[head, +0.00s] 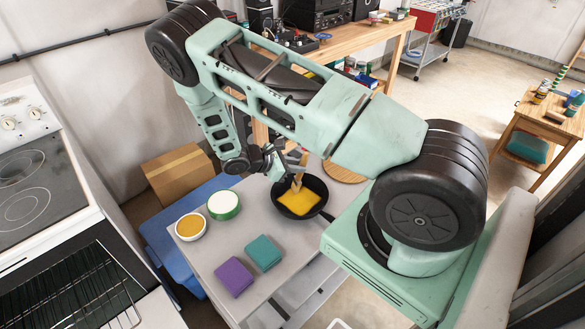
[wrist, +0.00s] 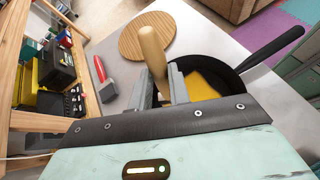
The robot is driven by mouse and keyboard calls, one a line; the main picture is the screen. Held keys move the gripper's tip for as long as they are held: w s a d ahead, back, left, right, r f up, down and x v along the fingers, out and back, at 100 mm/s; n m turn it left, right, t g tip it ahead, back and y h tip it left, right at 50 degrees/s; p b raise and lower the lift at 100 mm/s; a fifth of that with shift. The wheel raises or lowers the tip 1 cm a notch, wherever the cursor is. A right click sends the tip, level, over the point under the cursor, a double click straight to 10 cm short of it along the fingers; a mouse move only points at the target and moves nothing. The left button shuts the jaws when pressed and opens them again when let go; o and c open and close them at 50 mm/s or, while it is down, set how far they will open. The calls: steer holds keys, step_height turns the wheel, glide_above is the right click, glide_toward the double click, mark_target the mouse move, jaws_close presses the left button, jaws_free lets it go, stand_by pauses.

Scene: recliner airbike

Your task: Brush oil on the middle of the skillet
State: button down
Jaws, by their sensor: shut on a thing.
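The black skillet (head: 318,187) lies on the grey table, with a flat yellow-orange square patch (head: 299,203) inside it. I cannot tell whether the patch is oil or a solid piece. My gripper (head: 287,169) is shut on a brush (head: 298,180) with a pale wooden handle and holds it over the skillet. The brush's lower end is at the patch; contact is unclear. In the wrist view the brush handle (wrist: 152,45) rises between the fingers, the bristles are hidden, and the skillet (wrist: 272,47) is to the right. A white bowl of amber liquid (head: 190,227) stands at the table's left.
A green-rimmed bowl with white contents (head: 223,205) stands beside the amber bowl. Purple (head: 234,277) and teal (head: 264,253) square pads lie in front. A round wooden board (wrist: 185,30) and a red-and-grey tool (wrist: 105,83) lie near the skillet. A stove (head: 45,190) is at far left.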

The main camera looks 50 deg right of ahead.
steer(key=shift+d, duration=0.35)
steer(key=shift+d, duration=0.85)
steer(key=shift+a, duration=4.05)
steer(key=shift+d+b, duration=0.55)
steer(key=shift+d, duration=3.5)
steer(key=shift+r+p, duration=1.05)
steer(key=shift+r, duration=0.5)
